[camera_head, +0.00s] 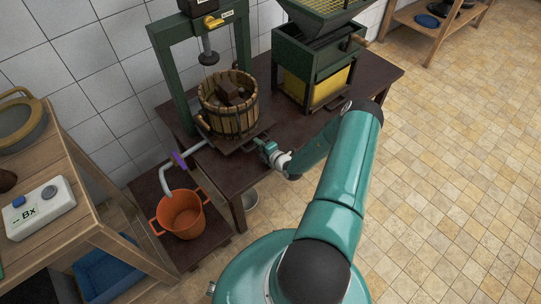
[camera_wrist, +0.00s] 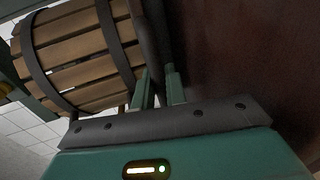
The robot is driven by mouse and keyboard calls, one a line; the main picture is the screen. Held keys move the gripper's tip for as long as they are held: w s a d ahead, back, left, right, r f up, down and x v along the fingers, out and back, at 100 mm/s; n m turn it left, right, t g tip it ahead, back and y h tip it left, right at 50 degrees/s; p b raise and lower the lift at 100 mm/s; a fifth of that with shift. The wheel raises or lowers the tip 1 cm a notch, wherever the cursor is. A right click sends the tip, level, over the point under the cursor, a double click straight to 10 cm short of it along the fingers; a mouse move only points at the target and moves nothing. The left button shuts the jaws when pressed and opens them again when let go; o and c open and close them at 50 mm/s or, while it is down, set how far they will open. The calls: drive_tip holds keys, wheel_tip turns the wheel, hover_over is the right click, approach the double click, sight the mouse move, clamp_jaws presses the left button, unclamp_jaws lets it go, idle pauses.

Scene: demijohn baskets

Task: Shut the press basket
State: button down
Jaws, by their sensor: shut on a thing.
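The press basket (camera_head: 232,122) is a round tub of wooden staves with dark bands, standing on the green press. Dark brown blocks (camera_head: 230,92) lie in its top. In the wrist view the basket's staves (camera_wrist: 80,48) fill the upper left, with thin light gaps between some. My gripper (camera_head: 264,148) is low at the basket's front right side. In the wrist view my gripper (camera_wrist: 160,80) has its two green fingers close together around the lower end of a dark bar (camera_wrist: 153,35) beside the basket. The exact contact is partly hidden. I cannot tell whether the basket's seam is fully closed.
The green press frame (camera_head: 163,75) stands around the basket on a dark table (camera_head: 375,82). A green crusher with a yellow bin (camera_head: 318,86) is to the right. An orange bucket (camera_head: 182,215) stands lower left, beside a wooden shelf (camera_head: 75,190). The tiled floor at right is clear.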

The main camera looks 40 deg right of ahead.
sight(249, 133)
drive_tip(key=x, duration=0.3)
drive_tip(key=r+x, duration=0.1)
drive_tip(key=x, duration=0.3)
drive_tip(key=shift+w+r, duration=0.15)
drive_tip(key=shift+r, duration=0.1)
drive_tip(key=c, duration=1.5)
unclamp_jaws()
drive_tip(key=v, duration=1.4)
drive_tip(key=shift+a, duration=0.1)
